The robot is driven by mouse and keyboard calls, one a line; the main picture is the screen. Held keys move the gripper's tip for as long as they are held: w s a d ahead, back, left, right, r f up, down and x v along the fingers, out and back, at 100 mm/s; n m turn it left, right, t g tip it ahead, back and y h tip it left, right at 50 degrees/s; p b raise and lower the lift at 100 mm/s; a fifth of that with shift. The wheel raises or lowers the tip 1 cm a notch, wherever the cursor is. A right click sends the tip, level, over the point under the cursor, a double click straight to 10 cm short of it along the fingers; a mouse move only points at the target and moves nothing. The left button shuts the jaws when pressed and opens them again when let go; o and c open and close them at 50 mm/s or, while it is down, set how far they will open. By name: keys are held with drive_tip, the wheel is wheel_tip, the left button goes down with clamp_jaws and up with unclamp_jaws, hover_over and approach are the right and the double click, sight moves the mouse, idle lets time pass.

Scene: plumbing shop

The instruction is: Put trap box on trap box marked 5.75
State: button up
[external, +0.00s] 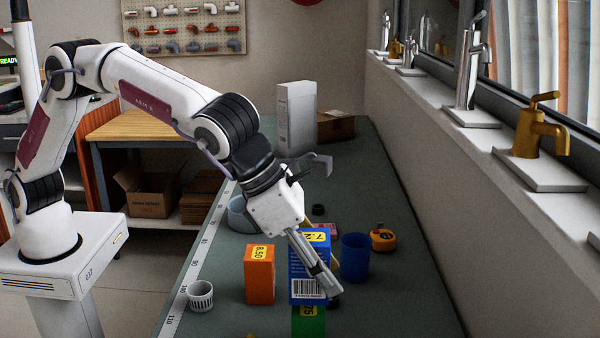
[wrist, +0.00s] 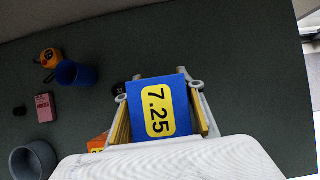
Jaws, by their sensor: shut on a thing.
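A blue trap box (external: 309,265) with a yellow 7.25 label is held in my gripper (external: 322,272). In the wrist view, the blue box (wrist: 158,108) fills the space between the two fingers of my gripper (wrist: 160,96), its label facing the camera. A green box (external: 308,322) shows directly below the blue box in the external view. Its yellow label is partly covered, with only "75" readable. I cannot tell whether the two boxes touch. The green box is hidden in the wrist view.
An orange box (external: 259,273) marked 8.50 stands close on the left. A blue cup (external: 354,257) and an orange tape measure (external: 383,239) are to the right. A white slotted cup (external: 201,296) stands at the left edge. A pink box (wrist: 43,107) shows in the wrist view.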

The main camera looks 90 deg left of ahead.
drive_tip(key=shift+f, duration=1.05)
drive_tip(key=shift+f, duration=0.15)
drive_tip(key=o, duration=1.2)
drive_tip(key=shift+o, duration=0.2)
drive_tip(key=shift+s+r, duration=0.2)
drive_tip(key=shift+r, duration=0.4)
drive_tip(key=v, duration=1.1)
